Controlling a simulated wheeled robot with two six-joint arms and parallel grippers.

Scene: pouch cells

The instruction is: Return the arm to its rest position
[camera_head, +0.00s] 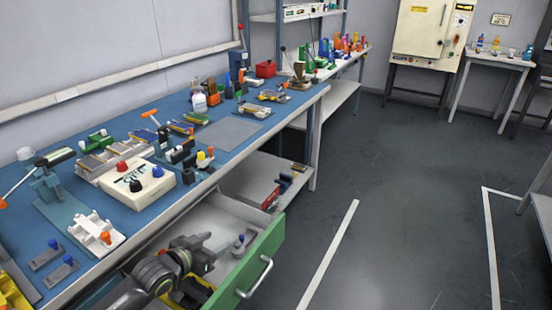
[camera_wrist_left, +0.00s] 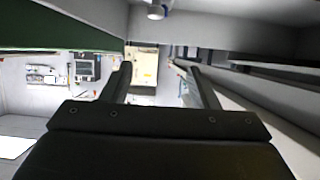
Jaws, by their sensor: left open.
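My left gripper (camera_head: 208,254) is low over the open green-fronted drawer (camera_head: 262,262) under the blue workbench. In the head view my dark arm comes in from the bottom left, and its wrist covers part of the drawer. In the left wrist view the left gripper (camera_wrist_left: 157,70) shows two fingers spread apart with nothing between them. A small grey-and-white object (camera_head: 239,243) stands in the drawer, just right of the gripper and apart from it. My right gripper is not seen.
The blue bench (camera_head: 205,165) above the drawer holds a white box with knobs (camera_head: 138,184), a white fixture (camera_head: 97,232) and a lever press (camera_head: 50,187). A lower shelf (camera_head: 245,180) lies behind the drawer. The floor (camera_head: 400,200) to the right is clear.

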